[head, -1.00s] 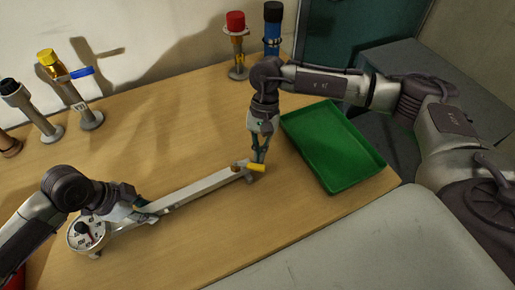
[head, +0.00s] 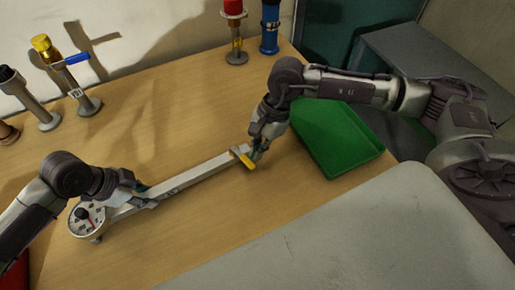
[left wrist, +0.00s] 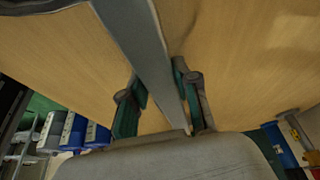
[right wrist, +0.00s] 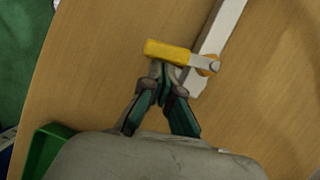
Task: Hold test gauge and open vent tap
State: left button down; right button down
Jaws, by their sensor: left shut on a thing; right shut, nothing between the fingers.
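The test gauge is a long grey bar (head: 195,177) with a round white dial (head: 88,216) at its left end and a yellow-handled vent tap (head: 246,161) at its right end. My left gripper (head: 143,198) is shut on the bar near the dial; the left wrist view shows the bar (left wrist: 143,45) between its fingers (left wrist: 162,97). My right gripper (head: 255,152) is shut and empty beside the tap. In the right wrist view its closed fingertips (right wrist: 166,75) are right at the yellow handle (right wrist: 168,52), which lies across the bar's line; contact is likely but not certain.
A green tray (head: 335,140) lies right of my right gripper. Fittings stand at the back: a yellow-topped one with a blue lever (head: 75,75), a black-topped one (head: 30,100), a red-topped one (head: 235,30) and a blue one (head: 270,28).

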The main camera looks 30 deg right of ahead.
jog(key=shift+w, duration=0.1)
jog(key=shift+w+a, duration=0.15)
jog(key=shift+w, duration=0.5)
jog(key=shift+w+d, duration=0.15)
jog(key=shift+d, duration=0.4)
jog(key=d, duration=0.1)
jog(key=w+d, duration=0.1)
jog(key=d, duration=0.1)
jog(key=v, duration=1)
jog(key=shift+a, duration=0.15)
